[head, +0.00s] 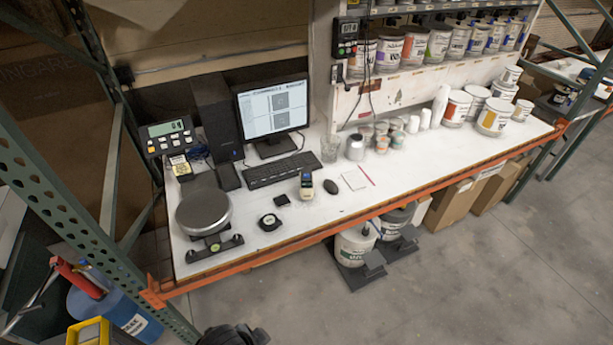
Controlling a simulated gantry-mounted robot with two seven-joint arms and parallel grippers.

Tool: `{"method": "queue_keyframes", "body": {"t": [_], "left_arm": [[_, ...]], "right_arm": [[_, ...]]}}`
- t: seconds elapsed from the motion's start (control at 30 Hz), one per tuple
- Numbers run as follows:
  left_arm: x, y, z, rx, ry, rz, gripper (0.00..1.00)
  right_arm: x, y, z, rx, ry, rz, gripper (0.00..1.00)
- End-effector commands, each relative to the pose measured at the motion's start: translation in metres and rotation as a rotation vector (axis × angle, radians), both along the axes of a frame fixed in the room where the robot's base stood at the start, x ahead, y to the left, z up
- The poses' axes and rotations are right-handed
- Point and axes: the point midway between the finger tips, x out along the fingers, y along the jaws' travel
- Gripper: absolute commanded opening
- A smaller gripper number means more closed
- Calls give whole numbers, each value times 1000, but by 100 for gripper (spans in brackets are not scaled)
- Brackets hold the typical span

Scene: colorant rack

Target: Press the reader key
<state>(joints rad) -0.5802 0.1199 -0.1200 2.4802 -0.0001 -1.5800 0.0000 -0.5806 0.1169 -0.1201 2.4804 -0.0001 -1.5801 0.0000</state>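A small handheld device (306,184), which looks like the reader, stands on the white bench top in front of the keyboard. It has a pale yellowish body and a small screen at its upper end. Its key is too small to make out clearly. Neither gripper's fingers show. A dark rounded shape at the bottom edge may be part of my own arm; its fingertips, if any, are out of view. Nothing touches the reader.
Around the reader are a keyboard (283,170), a black mouse (331,187), a notepad (355,180), a round black puck (269,222) and a scale (204,211). A monitor (272,109) stands behind. Cans crowd the right. The orange front beam (400,203) edges the bench.

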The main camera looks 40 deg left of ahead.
Motion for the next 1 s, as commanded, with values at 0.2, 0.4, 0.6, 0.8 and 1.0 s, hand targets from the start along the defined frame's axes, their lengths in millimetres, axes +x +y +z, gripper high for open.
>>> {"method": "queue_keyframes", "body": {"t": [0.2,0.4,0.6,0.8,1.0], "left_arm": [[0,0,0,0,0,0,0],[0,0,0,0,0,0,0],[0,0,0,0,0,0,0],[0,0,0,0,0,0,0],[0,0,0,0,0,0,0]], "right_arm": [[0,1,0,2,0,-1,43],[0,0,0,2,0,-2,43],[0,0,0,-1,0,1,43],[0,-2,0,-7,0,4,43],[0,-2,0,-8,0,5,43]]}}
